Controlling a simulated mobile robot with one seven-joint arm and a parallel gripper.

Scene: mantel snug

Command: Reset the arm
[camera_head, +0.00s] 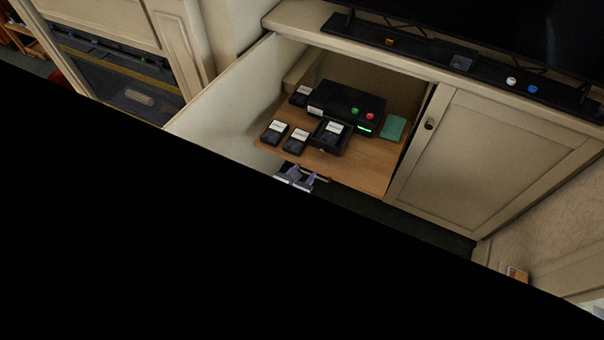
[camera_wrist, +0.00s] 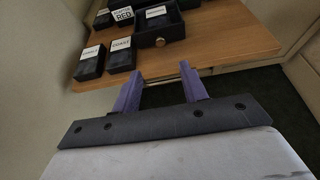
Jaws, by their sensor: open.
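My gripper (camera_head: 298,172) is open and empty, at the front edge of the wooden shelf (camera_head: 352,174) inside the open cabinet. In the wrist view its two purple fingers (camera_wrist: 159,78) stand apart and point towards the shelf's front edge, with nothing between them. Part of my gripper is hidden in the head view by a large black area.
On the shelf are a black console (camera_head: 345,97) with an open drawer (camera_head: 323,146) holding a labelled cartridge, several loose black cartridges (camera_head: 296,141), and a green block (camera_head: 394,128). The open cabinet door (camera_head: 225,92) stands left; a shut door (camera_head: 492,160) is right.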

